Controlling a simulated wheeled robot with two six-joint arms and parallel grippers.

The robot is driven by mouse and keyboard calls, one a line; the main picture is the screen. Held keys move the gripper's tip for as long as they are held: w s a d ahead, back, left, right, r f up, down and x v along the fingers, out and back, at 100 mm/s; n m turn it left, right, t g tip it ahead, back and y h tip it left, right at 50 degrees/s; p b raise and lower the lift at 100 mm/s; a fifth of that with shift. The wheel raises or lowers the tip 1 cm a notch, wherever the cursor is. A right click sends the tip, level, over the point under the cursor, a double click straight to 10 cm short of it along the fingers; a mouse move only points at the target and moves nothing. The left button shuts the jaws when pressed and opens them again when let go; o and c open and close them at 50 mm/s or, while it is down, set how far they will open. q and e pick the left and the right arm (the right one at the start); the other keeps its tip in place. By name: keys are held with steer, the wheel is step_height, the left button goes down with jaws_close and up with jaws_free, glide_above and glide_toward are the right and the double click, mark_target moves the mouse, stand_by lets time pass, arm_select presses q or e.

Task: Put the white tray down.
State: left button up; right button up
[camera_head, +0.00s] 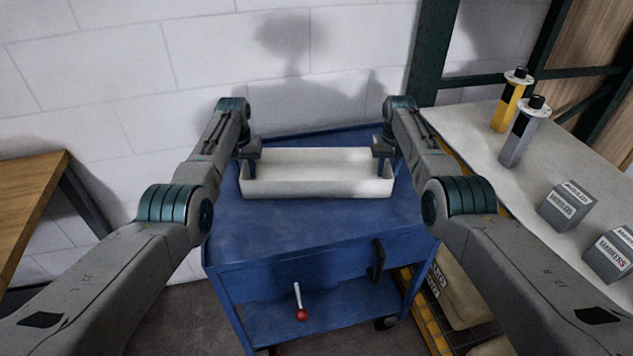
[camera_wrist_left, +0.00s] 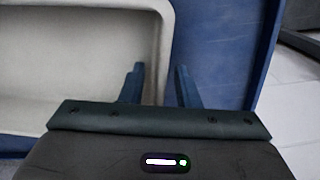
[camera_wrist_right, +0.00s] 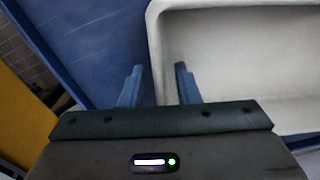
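The white tray (camera_head: 318,187) is a long, shallow, empty box that sits level on the blue cart's top, as far as the head view shows. My left gripper (camera_head: 248,166) is at its left end, one finger inside and one outside the end wall. The left wrist view shows these fingers (camera_wrist_left: 160,84) apart, with gaps beside the tray's rim (camera_wrist_left: 160,40). My right gripper (camera_head: 382,158) straddles the right end wall the same way. In the right wrist view its fingers (camera_wrist_right: 158,86) also stand open around the rim (camera_wrist_right: 155,35).
The blue cart (camera_head: 310,235) has free top surface in front of the tray. A white-topped bench (camera_head: 535,160) at the right holds a yellow canister (camera_head: 510,102), a grey canister (camera_head: 522,135) and two grey boxes (camera_head: 568,206). A wooden table (camera_head: 28,195) stands at the left.

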arm_select(q)
step_height(320, 180, up, 11)
steer(key=shift+r, duration=0.25)
arm_select(e)
steer(key=shift+r, duration=0.15)
step_height(320, 180, up, 12)
stand_by(0.6)
